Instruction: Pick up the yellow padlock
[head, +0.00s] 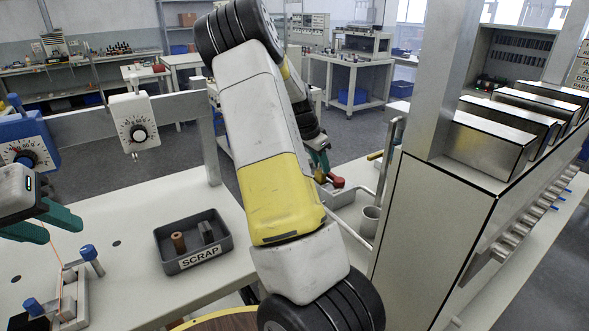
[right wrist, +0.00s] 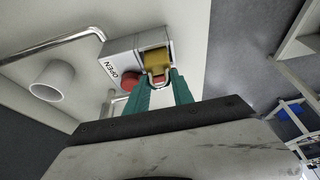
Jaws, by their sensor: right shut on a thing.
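The yellow padlock (right wrist: 156,58) shows in the right wrist view, at a grey box labelled OPEN (right wrist: 121,60). Its pale shackle points toward my right gripper (right wrist: 160,76), whose green fingers are shut on it. I cannot tell whether the padlock is clear of the box. My left gripper (head: 63,231) is at the left edge of the head view, fingers apart and empty.
A red knob (right wrist: 131,79) is beside the gripper. A white cup (right wrist: 52,82) and a bent metal rail (right wrist: 60,44) are nearby. A tall cabinet (head: 440,225) stands to the right.

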